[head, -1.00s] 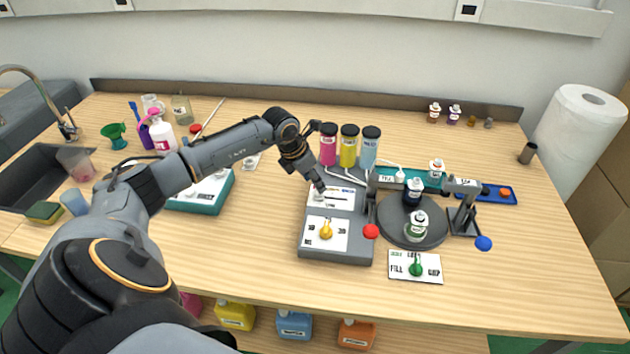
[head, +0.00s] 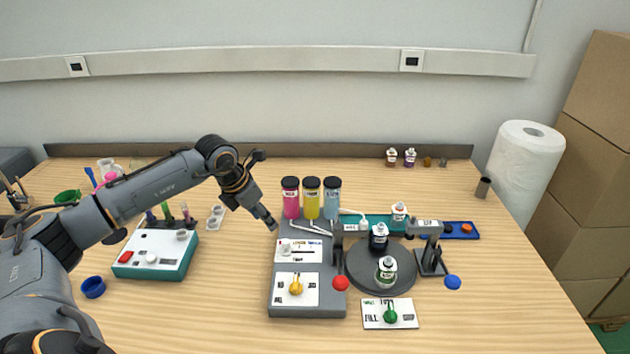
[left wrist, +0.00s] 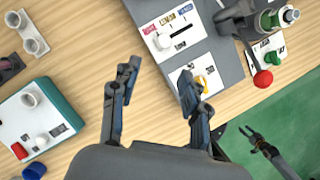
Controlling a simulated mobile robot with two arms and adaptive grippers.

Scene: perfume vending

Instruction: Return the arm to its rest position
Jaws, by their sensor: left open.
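My left arm reaches in from the left in the head view. Its gripper (head: 268,218) is above the table by the upper left corner of the grey dispenser base (head: 280,308). In the left wrist view the left gripper (left wrist: 158,76) has its fingers wide apart with nothing between them. The dispenser base (left wrist: 238,68) lies beyond and to the right of the fingers. A dark jointed part, probably my right gripper (left wrist: 258,143), shows at the lower right of the left wrist view, over green floor.
Pink (head: 290,200), yellow (head: 312,200) and blue (head: 333,200) cylinders stand behind the base. A dark turntable (head: 362,278) carries bottles. A white-topped teal box (head: 158,268) and blue cap (head: 93,287) lie left. Bare wood is in front of the box.

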